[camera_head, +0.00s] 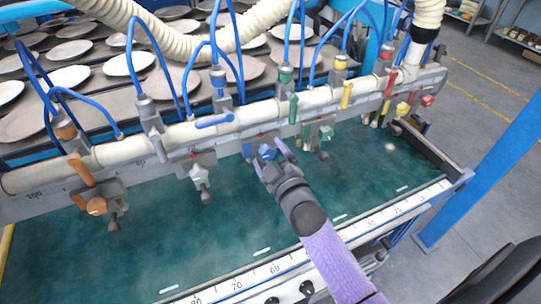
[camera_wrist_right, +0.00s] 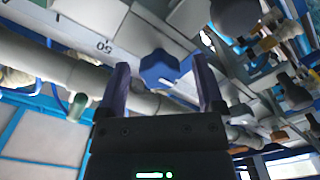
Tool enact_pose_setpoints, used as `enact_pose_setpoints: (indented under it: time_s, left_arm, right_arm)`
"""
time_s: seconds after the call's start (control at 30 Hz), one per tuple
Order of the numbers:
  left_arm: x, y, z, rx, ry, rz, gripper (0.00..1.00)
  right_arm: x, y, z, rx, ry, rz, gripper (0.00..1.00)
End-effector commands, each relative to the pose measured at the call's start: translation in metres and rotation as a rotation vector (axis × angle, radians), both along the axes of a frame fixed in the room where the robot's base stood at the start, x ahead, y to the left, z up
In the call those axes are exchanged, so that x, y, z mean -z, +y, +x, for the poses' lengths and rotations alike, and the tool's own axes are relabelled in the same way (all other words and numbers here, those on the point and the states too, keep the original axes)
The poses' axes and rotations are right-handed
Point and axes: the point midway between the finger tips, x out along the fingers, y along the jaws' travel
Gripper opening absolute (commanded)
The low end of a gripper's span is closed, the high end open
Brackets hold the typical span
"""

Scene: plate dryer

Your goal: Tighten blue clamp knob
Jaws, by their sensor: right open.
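The blue clamp knob (camera_head: 267,152) sits on the front of the white pipe rail, below the blue handle (camera_head: 214,120). In the right wrist view the knob (camera_wrist_right: 160,68) is a blue lobed piece, between the two finger tips. My right gripper (camera_head: 273,158) reaches up from the lower right and is open, with its purple fingers (camera_wrist_right: 163,80) on either side of the knob. I cannot tell whether the fingers touch it. My left gripper is not in view.
An orange clamp (camera_head: 95,205), a grey clamp (camera_head: 201,178) and a green clamp (camera_head: 324,132) hang along the same rail. Blue hoses (camera_head: 132,65) rise above it. The green table surface (camera_head: 180,240) below is clear. A blue post (camera_head: 480,185) stands at right.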

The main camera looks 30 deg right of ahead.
Motion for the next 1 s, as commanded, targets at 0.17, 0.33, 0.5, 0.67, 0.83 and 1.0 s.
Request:
enact_pose_setpoints:
  time_s: [0.17,0.33,0.5,0.67,0.83,1.0]
  left_arm:
    - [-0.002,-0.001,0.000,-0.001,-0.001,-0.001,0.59]
    - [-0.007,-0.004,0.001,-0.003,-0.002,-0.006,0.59]
    - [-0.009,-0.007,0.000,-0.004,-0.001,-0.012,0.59]
    - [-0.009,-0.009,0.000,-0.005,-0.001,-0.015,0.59]
    - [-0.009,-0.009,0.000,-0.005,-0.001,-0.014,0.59]
    - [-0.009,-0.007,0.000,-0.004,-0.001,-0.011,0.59]
  right_arm:
    - [0.000,0.000,-0.009,-0.001,0.001,0.000,0.86]
    - [0.000,0.003,-0.047,0.000,0.003,0.001,0.86]
    - [0.000,0.005,-0.084,0.001,0.003,0.001,0.86]
    - [0.000,0.006,-0.098,0.001,0.001,0.000,0.86]
    - [0.000,0.006,-0.099,0.000,0.000,0.000,0.86]
    - [0.000,0.006,-0.099,0.000,0.000,0.000,0.86]
